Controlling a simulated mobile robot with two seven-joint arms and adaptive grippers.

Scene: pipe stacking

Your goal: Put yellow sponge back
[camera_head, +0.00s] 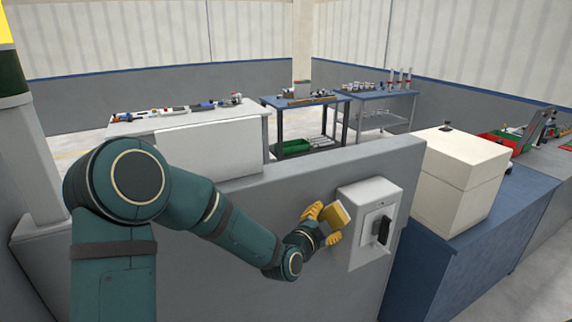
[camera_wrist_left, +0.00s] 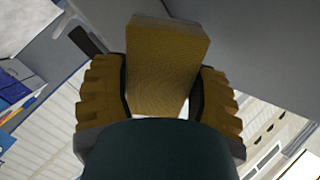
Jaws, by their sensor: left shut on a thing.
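The yellow sponge (camera_head: 335,214) is a block held between the yellow fingers of my left gripper (camera_head: 323,224), in front of the grey wall panel in the head view. In the left wrist view the sponge (camera_wrist_left: 165,65) stands out between the two ribbed fingers of the left gripper (camera_wrist_left: 160,95), which press on its sides. The sponge is just left of a light grey wall box (camera_head: 372,205) with a black handle; I cannot tell whether it touches the box. My right gripper is not in view.
The grey wall panel (camera_head: 240,240) stands right behind my left arm. A white box (camera_head: 458,180) sits on a blue counter (camera_head: 425,275) to the right. Tables with tools and parts stand beyond the panel.

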